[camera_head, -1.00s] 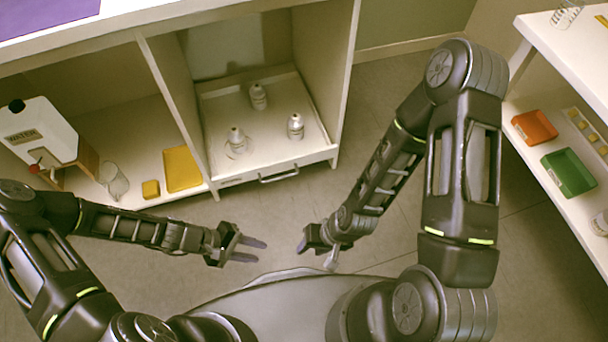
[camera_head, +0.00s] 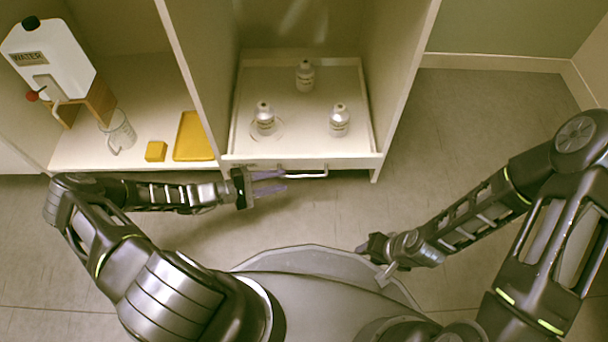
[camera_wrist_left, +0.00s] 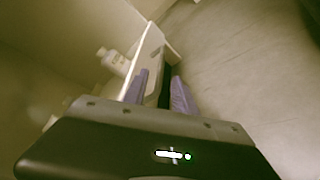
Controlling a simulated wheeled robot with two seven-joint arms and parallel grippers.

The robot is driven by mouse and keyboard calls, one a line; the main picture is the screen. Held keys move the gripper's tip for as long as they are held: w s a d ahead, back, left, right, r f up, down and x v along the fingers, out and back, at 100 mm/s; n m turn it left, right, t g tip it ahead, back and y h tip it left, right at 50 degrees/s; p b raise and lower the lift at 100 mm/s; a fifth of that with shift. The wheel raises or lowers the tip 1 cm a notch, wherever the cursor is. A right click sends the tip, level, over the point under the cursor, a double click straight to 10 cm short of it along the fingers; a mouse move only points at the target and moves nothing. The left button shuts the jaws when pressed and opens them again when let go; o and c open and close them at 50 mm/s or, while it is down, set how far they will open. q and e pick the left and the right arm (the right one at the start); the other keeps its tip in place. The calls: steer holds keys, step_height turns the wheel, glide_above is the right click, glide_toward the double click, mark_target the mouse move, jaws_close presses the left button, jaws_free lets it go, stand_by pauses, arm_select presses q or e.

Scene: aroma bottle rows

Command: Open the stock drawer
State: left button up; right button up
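The stock drawer (camera_head: 345,161) is a white tray-like drawer in the middle bay of the cabinet, and its front looks about level with the cabinet's front edge. In the left wrist view the spread fingers (camera_wrist_left: 160,92) reach toward the drawer's front edge (camera_wrist_left: 145,55). My right gripper (camera_head: 373,258) is low, near my base, away from the drawer.
The left bay holds a water container (camera_head: 55,60), a glass beaker (camera_head: 120,130), a yellow block (camera_head: 156,151) and a yellow tray (camera_head: 192,138). The floor (camera_head: 470,130) at right is open.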

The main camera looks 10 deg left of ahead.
mark_target(299, 176)
arm_select(q)
steer(key=b+x, duration=0.3)
steer(key=x, duration=0.4)
steer(key=shift+f, duration=0.2)
steer(key=shift+w+d, duration=0.2)
steer(key=shift+d, duration=0.15)
steer(key=shift+c, duration=0.3)
jaws_close()
stand_by(0.6)
